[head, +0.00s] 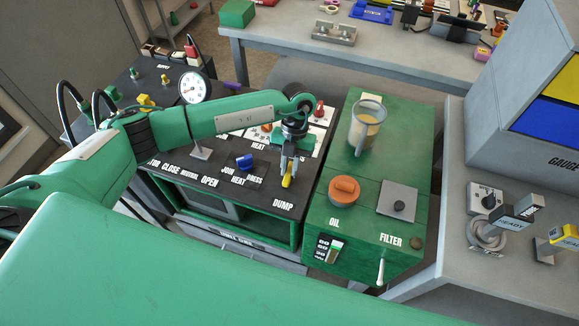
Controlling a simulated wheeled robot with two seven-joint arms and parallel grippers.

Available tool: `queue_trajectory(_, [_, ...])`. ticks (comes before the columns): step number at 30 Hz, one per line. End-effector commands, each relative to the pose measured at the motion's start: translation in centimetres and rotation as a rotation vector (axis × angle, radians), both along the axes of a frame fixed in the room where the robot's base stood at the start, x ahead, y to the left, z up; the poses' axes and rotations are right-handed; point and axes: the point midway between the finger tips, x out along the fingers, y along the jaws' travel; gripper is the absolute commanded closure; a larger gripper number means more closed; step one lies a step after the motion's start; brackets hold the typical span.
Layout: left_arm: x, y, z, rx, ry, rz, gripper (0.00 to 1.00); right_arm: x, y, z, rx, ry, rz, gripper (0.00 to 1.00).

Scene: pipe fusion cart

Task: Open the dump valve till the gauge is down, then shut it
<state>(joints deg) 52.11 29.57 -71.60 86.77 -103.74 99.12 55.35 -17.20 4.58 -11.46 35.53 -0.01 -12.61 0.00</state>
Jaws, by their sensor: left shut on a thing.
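The dump valve has a yellow handle (287,181) above the white DUMP label on the dark panel (259,197). My left gripper (288,171) points down over it, and its fingers are shut on the yellow handle. The round white gauge (194,87) stands on a post at the back left of the panel. Its needle is too small to read. The valve's base is partly hidden by the fingers. My right gripper does not show.
A blue knob (245,162) sits left of the valve. The green oil tank (322,212) on the right carries an orange cap (344,189), a jug (364,128) and a grey filter plate (398,202). A grey bench (455,262) stands farther right.

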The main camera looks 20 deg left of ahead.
Motion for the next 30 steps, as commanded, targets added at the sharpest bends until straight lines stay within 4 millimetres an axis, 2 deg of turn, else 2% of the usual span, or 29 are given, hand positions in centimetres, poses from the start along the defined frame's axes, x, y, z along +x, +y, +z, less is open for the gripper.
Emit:
queue_trajectory(8, [0.1, 0.0, 0.1, 0.000, -0.003, 0.001, 1.00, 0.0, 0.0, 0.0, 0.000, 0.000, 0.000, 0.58])
queue_trajectory(9, [0.1, 0.0, 0.1, 0.000, -0.004, 0.001, 0.80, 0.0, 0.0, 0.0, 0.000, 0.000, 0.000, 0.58])
queue_trajectory(12, [0.1, 0.0, 0.1, 0.000, -0.003, 0.001, 0.62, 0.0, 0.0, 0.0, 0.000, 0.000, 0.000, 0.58])
queue_trajectory(23, [0.3, 0.0, 0.4, 0.000, -0.002, 0.001, 0.62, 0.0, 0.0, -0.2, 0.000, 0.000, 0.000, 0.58])
queue_trajectory(26, [0.8, 0.0, 1.5, 0.000, -0.004, 0.001, 0.62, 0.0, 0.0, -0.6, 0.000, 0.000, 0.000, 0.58])
queue_trajectory(30, [2.0, 0.0, 4.1, -0.001, -0.007, 0.002, 0.62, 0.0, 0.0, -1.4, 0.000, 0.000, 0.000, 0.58])
